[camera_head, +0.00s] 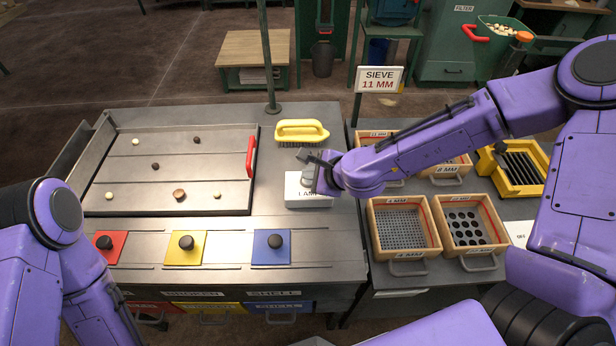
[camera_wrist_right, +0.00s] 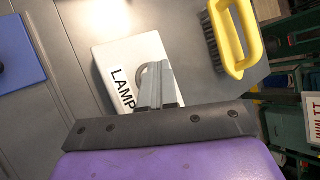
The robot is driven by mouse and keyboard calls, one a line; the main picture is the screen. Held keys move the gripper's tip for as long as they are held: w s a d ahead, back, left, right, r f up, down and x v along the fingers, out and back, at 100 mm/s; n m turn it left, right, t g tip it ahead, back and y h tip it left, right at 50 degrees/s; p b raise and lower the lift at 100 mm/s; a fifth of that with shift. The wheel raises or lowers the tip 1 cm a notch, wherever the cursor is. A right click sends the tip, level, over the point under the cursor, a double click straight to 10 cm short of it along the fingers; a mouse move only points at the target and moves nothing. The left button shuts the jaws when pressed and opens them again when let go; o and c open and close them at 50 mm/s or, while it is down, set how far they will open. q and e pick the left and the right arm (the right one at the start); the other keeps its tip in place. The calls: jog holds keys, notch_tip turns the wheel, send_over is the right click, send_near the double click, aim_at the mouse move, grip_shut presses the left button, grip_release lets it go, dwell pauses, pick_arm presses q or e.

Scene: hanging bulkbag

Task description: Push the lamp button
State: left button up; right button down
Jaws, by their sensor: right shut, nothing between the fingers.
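My right gripper (camera_head: 310,170) is shut and empty, over the top of the lamp box. In the right wrist view its fingertips (camera_wrist_right: 155,72) cover part of the box top.
A yellow-handled brush (camera_head: 301,130) lies just behind the box. A metal tray (camera_head: 230,190) with several small pieces is to its left. Red, yellow (camera_head: 185,259) and blue (camera_head: 262,257) plates with black knobs lie in front. Wooden sieves (camera_head: 374,234) and a sieve sign (camera_head: 379,79) stand right.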

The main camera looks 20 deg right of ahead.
aim_at(310, 182)
jog(key=shift+r+p, duration=0.35)
notch_tip(310, 182, up, 6)
jog(key=p, duration=0.6)
